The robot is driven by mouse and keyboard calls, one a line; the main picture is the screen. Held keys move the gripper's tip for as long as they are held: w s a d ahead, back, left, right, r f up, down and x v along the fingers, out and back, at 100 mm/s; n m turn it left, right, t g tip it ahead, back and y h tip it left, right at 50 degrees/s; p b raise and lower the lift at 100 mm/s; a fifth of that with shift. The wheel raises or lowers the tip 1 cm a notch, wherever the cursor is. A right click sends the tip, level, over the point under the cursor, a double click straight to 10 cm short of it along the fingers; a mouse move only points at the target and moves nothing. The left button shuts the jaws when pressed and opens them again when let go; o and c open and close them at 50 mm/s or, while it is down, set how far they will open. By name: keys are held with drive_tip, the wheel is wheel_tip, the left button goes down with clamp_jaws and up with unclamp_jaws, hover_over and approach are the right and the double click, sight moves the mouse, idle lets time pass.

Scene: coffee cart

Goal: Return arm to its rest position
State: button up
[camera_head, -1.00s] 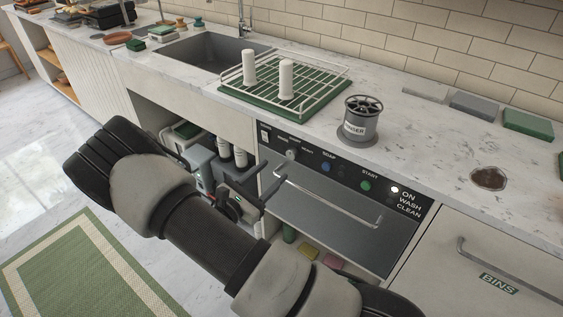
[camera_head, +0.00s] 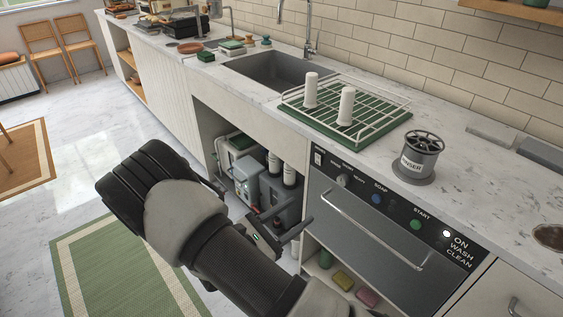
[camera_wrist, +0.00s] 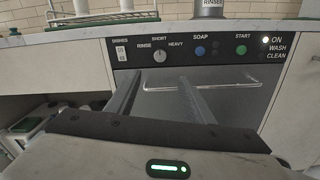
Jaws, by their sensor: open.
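My gripper (camera_head: 303,212) is in front of the under-counter dishwasher, left of its handle in the head view. In the wrist view my gripper (camera_wrist: 155,92) shows two dark fingers apart with nothing between them, pointing at the dishwasher front (camera_wrist: 215,100). The dishwasher (camera_head: 365,225) is shut, and its ON light is lit. My arm is bent, with its elbow at the left of the head view, over the floor.
The counter above holds a drying rack (camera_head: 385,118) with two white cylinders, a grey rinser (camera_head: 417,158) and a sink (camera_head: 275,72). An open bay (camera_head: 240,140) with grey machines lies left of the dishwasher. A green rug (camera_head: 85,255) covers open floor.

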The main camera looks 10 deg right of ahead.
drive_tip(key=s+d+r+m+g+y, duration=0.3)
drive_tip(key=s+r+m+g+y, duration=0.25)
drive_tip(key=s+r+m, duration=0.3)
drive_tip(key=s+d+r+m+g+y, duration=0.4)
drive_tip(key=s+r+m+y, duration=0.2)
drive_tip(key=s+r+m, duration=0.3)
drive_tip(key=s+a+r+m+t+y+p, duration=0.1)
drive_tip(key=r+m+t+p, duration=0.1)
drive_tip(key=r+p, duration=0.7)
drive_tip(key=s+a+r+m+t+y+p, duration=0.1)
drive_tip(key=r+p, duration=0.8)
drive_tip(key=r, duration=0.9)
drive_tip(key=shift+s+a+m+t+y, duration=0.25)
drive_tip(key=shift+a+m+t+y, duration=0.55)
drive_tip(key=shift+m+t, duration=0.2)
